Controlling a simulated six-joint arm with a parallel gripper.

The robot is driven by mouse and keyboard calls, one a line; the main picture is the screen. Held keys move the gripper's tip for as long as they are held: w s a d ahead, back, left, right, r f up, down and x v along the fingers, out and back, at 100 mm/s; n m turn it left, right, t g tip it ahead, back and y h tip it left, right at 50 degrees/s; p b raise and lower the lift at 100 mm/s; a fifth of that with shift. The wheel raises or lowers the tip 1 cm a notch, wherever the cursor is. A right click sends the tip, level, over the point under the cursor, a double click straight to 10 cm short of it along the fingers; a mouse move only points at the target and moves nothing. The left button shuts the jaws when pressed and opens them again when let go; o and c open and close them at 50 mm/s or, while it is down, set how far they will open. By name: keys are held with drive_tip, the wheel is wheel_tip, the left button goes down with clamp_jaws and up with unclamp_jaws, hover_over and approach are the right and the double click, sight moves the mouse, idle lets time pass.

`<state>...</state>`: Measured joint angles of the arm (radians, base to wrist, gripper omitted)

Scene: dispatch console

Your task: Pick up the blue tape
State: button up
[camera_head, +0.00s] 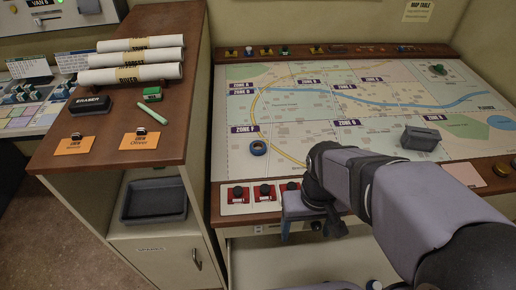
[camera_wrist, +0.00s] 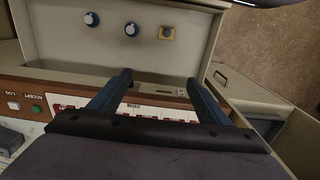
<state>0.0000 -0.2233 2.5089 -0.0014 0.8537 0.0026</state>
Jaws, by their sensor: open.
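The blue tape (camera_head: 258,148) is a small round roll lying flat on the map table (camera_head: 300,110), near the ZONE F label at the map's lower left. My gripper (camera_head: 303,228) is over the table's front edge, to the right of the tape and nearer the viewer, apart from it. In the wrist view my gripper (camera_wrist: 160,76) shows two spread blue-grey fingers with nothing between them. The tape does not show in the wrist view.
Red-marked buttons (camera_head: 264,192) line the front rail beside my gripper. A grey box (camera_head: 421,138) stands on the map at right. The wooden-topped cabinet (camera_head: 110,185) at left holds rolled maps, an eraser and a green marker. The map around the tape is clear.

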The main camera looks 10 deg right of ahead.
drive_tip(key=w+a+r+m+t+y+b, duration=0.2)
drive_tip(key=w+a+m+t+b, duration=0.4)
drive_tip(key=w, duration=0.7)
drive_tip(key=w+a+r+m+t+y+b, duration=0.3)
drive_tip(key=w+a+m+b, duration=0.4)
drive_tip(key=w, duration=0.6)
drive_tip(key=w+r+m+t+h+b, duration=0.3)
drive_tip(key=w+m+t+h+b, duration=0.35)
drive_tip(key=m, duration=0.95)
wheel_tip(320, 180, down, 7)
drive_tip(key=d+m+g+h+b, duration=0.25)
drive_tip(key=m+b, duration=0.35)
drive_tip(key=m, duration=0.5)
approach(257, 148)
drive_tip(key=shift+w+d+r+h, duration=0.1)
drive_tip(key=shift+w+r+h, duration=0.1)
drive_tip(key=shift+w, duration=0.2)
drive_tip(key=shift+w+r+h, duration=0.1)
drive_tip(key=shift+w+h, duration=0.1)
drive_tip(key=shift+w, duration=0.25)
drive_tip(key=shift+f, duration=0.65)
drive_tip(key=shift+p+x, duration=0.75)
drive_tip(key=shift+x, duration=2.9)
drive_tip(key=shift+f, duration=0.1)
